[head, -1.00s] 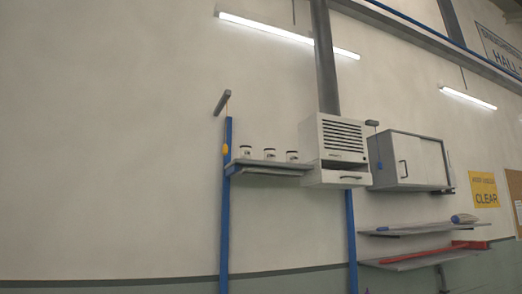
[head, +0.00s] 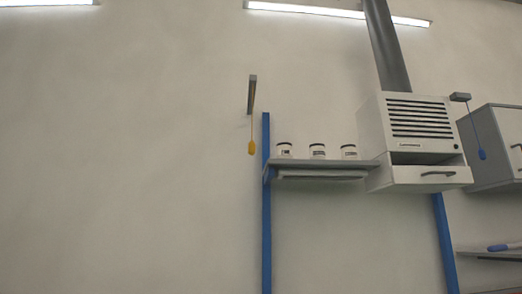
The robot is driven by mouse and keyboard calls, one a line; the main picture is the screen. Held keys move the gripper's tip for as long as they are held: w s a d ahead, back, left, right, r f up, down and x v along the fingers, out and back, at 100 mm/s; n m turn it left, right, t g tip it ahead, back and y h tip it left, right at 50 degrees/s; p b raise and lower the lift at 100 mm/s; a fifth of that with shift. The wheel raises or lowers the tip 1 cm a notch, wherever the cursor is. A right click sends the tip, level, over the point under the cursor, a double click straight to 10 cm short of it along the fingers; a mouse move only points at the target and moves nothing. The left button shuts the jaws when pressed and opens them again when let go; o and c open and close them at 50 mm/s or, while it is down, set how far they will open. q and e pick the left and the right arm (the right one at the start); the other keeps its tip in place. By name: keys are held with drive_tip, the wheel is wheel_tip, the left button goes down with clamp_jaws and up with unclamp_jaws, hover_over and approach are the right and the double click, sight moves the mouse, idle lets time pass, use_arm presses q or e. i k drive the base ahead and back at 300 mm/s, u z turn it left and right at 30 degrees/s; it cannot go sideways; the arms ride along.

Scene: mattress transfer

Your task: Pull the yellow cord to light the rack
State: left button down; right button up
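The yellow cord (head: 252,132) hangs from a short grey bracket (head: 252,92) high on the wall and ends in a yellow-orange pull (head: 252,148). It hangs just left of the blue rack post (head: 266,205). The rack's grey shelf (head: 318,169) extends right from that post and carries three small jars (head: 317,151). A second cord, with a blue pull (head: 482,154), hangs from another grey bracket at the right. Neither of my grippers shows in the head view.
A white heater unit (head: 420,128) with a grey duct (head: 387,50) stands right of the shelf. A grey cabinet (head: 497,140) is at the right edge, with a lower shelf (head: 490,255) below. The wall left of the yellow cord is bare.

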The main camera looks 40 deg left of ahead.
sight(252, 146)
drive_tip(key=u, duration=0.65)
drive_tip(key=i, duration=1)
drive_tip(key=u, duration=0.85)
